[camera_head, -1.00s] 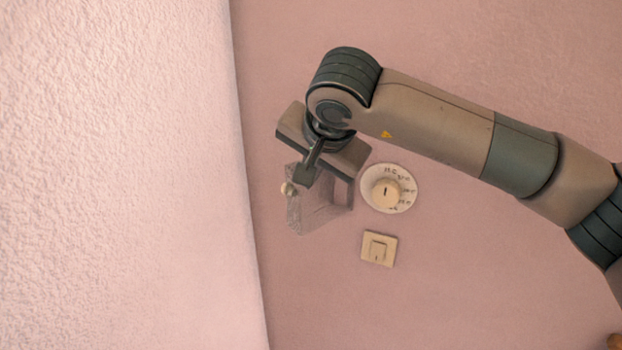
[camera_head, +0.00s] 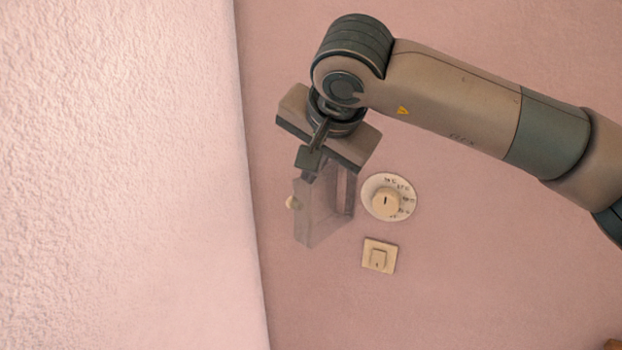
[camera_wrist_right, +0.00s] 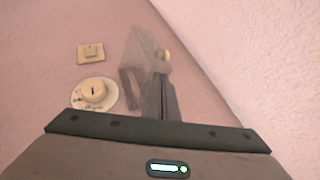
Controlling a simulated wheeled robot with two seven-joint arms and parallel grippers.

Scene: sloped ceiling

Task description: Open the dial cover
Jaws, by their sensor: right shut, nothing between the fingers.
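The dial (camera_head: 387,199) is a cream knob on a round white plate with markings, uncovered on the pink wall; the right wrist view also shows it (camera_wrist_right: 94,93). The transparent dial cover (camera_head: 318,218) stands swung out from the wall, to the left of the dial, with a small cream knob (camera_head: 291,202) on its outer face. My right gripper (camera_head: 308,160) is shut with nothing between its fingers, at the upper edge of the cover. In the right wrist view the fingers (camera_wrist_right: 161,98) overlap the cover (camera_wrist_right: 138,58); whether they touch it I cannot tell. My left gripper is not in view.
A square cream switch (camera_head: 379,255) is on the wall just below the dial. A white textured wall surface (camera_head: 120,180) rises close on the left, beside the open cover. The wall below and right of the switch is clear.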

